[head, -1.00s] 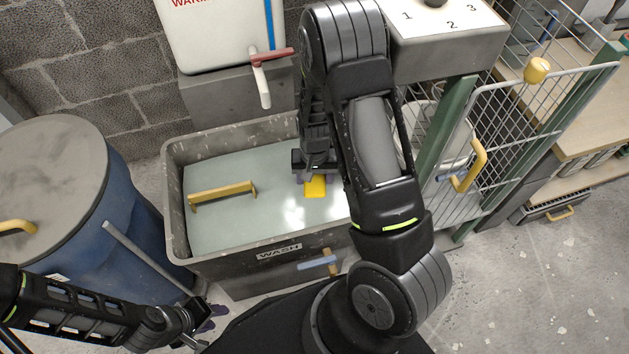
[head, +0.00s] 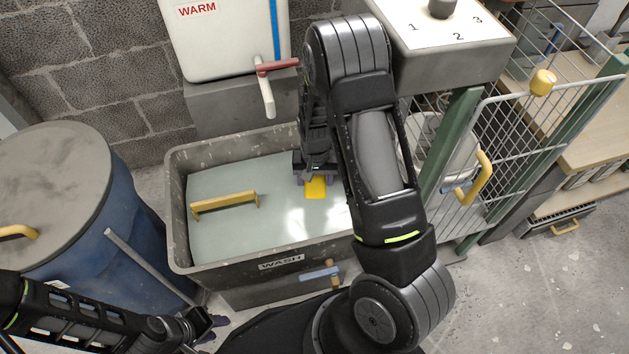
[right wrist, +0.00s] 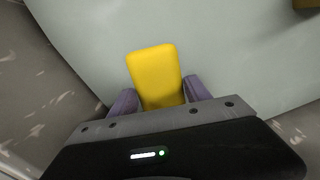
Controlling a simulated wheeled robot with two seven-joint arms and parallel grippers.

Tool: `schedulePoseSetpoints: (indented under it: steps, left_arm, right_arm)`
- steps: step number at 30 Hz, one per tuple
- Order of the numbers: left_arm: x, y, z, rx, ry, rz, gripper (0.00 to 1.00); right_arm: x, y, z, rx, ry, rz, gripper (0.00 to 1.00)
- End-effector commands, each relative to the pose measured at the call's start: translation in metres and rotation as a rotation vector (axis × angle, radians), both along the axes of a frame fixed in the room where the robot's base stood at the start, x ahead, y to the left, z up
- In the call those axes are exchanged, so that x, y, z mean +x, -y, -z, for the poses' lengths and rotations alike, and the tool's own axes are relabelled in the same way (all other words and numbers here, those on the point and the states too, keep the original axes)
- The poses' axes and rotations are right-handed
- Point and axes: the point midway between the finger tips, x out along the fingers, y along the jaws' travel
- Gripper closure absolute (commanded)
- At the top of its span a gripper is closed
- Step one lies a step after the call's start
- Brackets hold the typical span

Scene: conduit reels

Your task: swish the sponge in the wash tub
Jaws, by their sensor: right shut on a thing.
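The wash tub (head: 181,247) is a grey basin labelled WASH, filled with pale, cloudy water (head: 225,235). My right gripper (head: 315,178) reaches down over the tub's right half. It is shut on the yellow sponge (head: 316,188), which sits between its purple fingers. In the right wrist view the sponge (right wrist: 156,77) sticks out past the fingers over the water; I cannot tell how deep it is. My left gripper (head: 219,322) is low in the head view, outside the tub's front; its fingers are small and partly hidden.
A yellow bar handle (head: 225,202) stands in the tub's left part. A blue drum (head: 135,265) with a grey lid is at left. A white tank marked WARM (head: 225,40) with a tap (head: 266,95) is behind. A wire cage (head: 470,160) stands at right.

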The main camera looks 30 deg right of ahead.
Motion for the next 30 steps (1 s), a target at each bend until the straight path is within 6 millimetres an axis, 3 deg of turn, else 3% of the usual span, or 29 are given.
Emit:
schedulePoseSetpoints:
  steps: [9, 13, 24, 30]
  left_arm:
    - [0.000, 0.000, -0.017, 0.000, 0.000, 0.000, 0.64]
    - [0.000, 0.000, -0.019, 0.000, 0.000, 0.000, 0.64]
    - [0.000, 0.000, -0.018, 0.000, 0.000, 0.000, 0.64]
    - [0.000, 0.000, -0.014, 0.000, 0.000, 0.000, 0.64]
  right_arm:
    - [-0.049, -0.018, -0.003, 0.002, -0.002, -0.001, 0.97]
    - [-0.061, -0.022, -0.002, 0.000, 0.000, -0.001, 0.97]
    - [-0.061, -0.022, 0.000, -0.001, 0.001, -0.001, 0.97]
    - [-0.042, -0.015, 0.001, -0.001, 0.002, 0.000, 0.97]
